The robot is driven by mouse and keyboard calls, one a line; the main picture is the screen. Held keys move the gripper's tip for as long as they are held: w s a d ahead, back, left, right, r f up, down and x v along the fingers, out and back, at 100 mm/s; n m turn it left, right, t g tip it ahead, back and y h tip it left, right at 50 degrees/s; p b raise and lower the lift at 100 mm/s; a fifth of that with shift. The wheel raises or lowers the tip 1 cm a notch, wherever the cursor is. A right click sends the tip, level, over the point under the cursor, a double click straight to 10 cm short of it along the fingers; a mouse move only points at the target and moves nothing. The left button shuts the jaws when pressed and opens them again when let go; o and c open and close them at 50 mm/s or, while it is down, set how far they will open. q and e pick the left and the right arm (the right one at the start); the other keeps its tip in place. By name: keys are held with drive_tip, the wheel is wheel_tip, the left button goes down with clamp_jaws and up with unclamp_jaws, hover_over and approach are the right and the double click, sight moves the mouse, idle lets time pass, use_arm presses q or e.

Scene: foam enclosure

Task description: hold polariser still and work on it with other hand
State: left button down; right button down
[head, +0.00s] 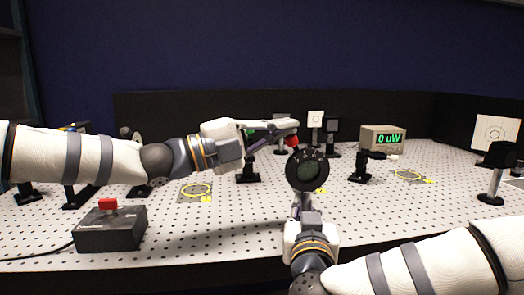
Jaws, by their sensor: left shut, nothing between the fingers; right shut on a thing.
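The polariser (306,170) is a dark round disc with a marked rim and a dark greenish centre. It stands upright, face towards me, at the middle of the view. My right gripper (302,200) comes up from below and is shut on its lower part, holding it above the board. My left gripper (291,128) reaches in from the left, just above and behind the polariser's top edge. Its fingers are shut with nothing between them. A small red part (292,140) shows by its fingertips; I cannot tell whether they touch it.
The perforated board (240,225) carries several black posts and mounts. A meter (383,138) reading 0 uW stands at the back right. A black box with a red switch (110,228) sits front left. Yellow rings mark the board at left (196,190) and right (408,175).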

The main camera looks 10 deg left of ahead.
idle(0.3)
use_arm(q)
drive_tip(key=s+a+r, duration=0.1)
drive_tip(key=s+a, duration=0.6)
drive_tip(key=a, duration=0.5)
drive_tip(key=s+d+f+n+y, duration=0.1)
drive_tip(key=s+d+f+n, duration=0.15)
drive_tip(key=d, duration=0.25)
drive_tip(key=s+a+n+t+y, duration=0.1)
drive_tip(key=s+a+t+y, duration=0.15)
drive_tip(key=y, duration=0.25)
drive_tip(key=shift+t, duration=0.45)
drive_tip(key=x, duration=1.3)
drive_tip(key=shift+d, duration=0.2)
